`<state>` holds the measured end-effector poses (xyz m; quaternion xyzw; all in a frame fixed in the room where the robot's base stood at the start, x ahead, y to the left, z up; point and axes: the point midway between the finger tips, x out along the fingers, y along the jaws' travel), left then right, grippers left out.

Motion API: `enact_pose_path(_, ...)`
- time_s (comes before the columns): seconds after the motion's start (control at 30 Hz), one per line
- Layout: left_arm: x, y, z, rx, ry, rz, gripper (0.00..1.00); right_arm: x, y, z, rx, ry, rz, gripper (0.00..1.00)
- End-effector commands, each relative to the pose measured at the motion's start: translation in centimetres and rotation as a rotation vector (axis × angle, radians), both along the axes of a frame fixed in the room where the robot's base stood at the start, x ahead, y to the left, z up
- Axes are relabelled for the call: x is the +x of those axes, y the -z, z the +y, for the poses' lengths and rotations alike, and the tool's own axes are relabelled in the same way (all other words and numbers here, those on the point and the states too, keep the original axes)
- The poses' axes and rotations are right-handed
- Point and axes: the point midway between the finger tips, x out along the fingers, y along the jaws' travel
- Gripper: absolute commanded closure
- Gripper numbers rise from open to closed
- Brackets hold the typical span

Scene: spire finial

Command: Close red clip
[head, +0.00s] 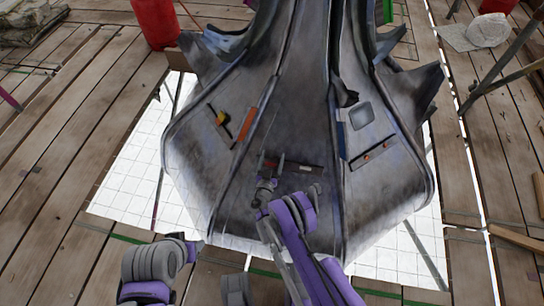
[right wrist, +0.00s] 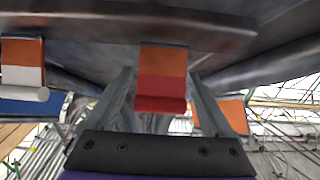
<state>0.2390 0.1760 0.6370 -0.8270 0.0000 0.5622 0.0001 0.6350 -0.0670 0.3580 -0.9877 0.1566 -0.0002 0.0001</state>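The red clip (right wrist: 162,88) shows in the right wrist view as an orange plate with a red lower part, on the underside of a grey metal surface. In the head view a small red mark shows on a dark strip (head: 292,165) low on the front face of the grey spire finial (head: 290,120). My right gripper (right wrist: 160,72) is open, with one finger on each side of the clip and visible gaps to it. In the head view it is just below the strip (head: 267,184).
An orange bar (head: 246,124) and a yellow knob (head: 222,118) are on the left face. A slotted strip with orange dots (head: 373,152) is on the right face. Red drums (head: 157,22) stand behind on plank flooring. In the wrist view an orange-and-white piece (right wrist: 22,62) is at left.

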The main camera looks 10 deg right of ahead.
Motion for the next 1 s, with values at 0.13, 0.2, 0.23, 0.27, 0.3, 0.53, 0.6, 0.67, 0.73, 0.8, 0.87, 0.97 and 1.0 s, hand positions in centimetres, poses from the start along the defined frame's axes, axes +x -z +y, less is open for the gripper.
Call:
enact_pose_path(0.13,0.0,0.0,0.0,0.000,0.000,0.000,0.50,0.0,0.0,0.0,0.000,0.000,0.000,0.41)
enact_pose_path(0.2,0.0,0.0,0.0,0.000,0.000,0.000,0.50,0.0,0.0,0.0,0.000,0.000,0.000,0.53)
enact_pose_path(0.23,0.0,0.0,0.0,0.000,0.000,0.000,0.50,0.0,0.0,0.0,0.000,0.000,0.000,0.59)
enact_pose_path(0.27,0.0,0.0,0.0,0.000,0.000,0.000,0.50,0.0,0.0,0.0,0.000,0.000,0.000,0.64)
enact_pose_path(0.3,0.0,0.0,0.0,0.000,0.000,0.000,0.50,0.0,0.0,0.0,0.000,0.000,0.000,0.71)
enact_pose_path(0.53,0.0,0.0,0.0,0.000,0.000,0.000,0.50,0.0,0.0,0.0,0.001,0.001,0.003,1.00)
enact_pose_path(0.6,0.0,-0.1,0.0,0.000,0.000,0.000,0.50,0.1,0.0,0.0,0.006,0.002,0.017,1.00)
enact_pose_path(0.67,-0.1,-0.3,0.0,0.000,0.000,0.001,0.50,0.2,-0.1,-0.1,0.014,0.002,0.042,1.00)
enact_pose_path(0.73,-0.1,-0.7,0.0,0.000,0.000,0.001,0.50,0.4,-0.2,-0.2,0.029,0.003,0.084,1.00)
enact_pose_path(0.8,-0.2,-1.0,0.0,0.000,0.000,0.001,0.50,0.6,-0.3,-0.3,0.046,0.003,0.135,1.00)
enact_pose_path(0.87,-0.2,-1.2,0.0,0.000,0.000,0.001,0.50,0.8,-0.2,-0.3,0.060,0.003,0.177,1.00)
enact_pose_path(0.97,-0.3,-1.5,0.0,0.000,0.000,0.001,0.50,1.1,-0.1,-0.4,0.081,0.003,0.246,1.00)
enact_pose_path(1.0,-0.3,-1.5,0.0,0.000,0.000,0.001,0.50,1.2,-0.1,-0.5,0.090,0.003,0.273,1.00)
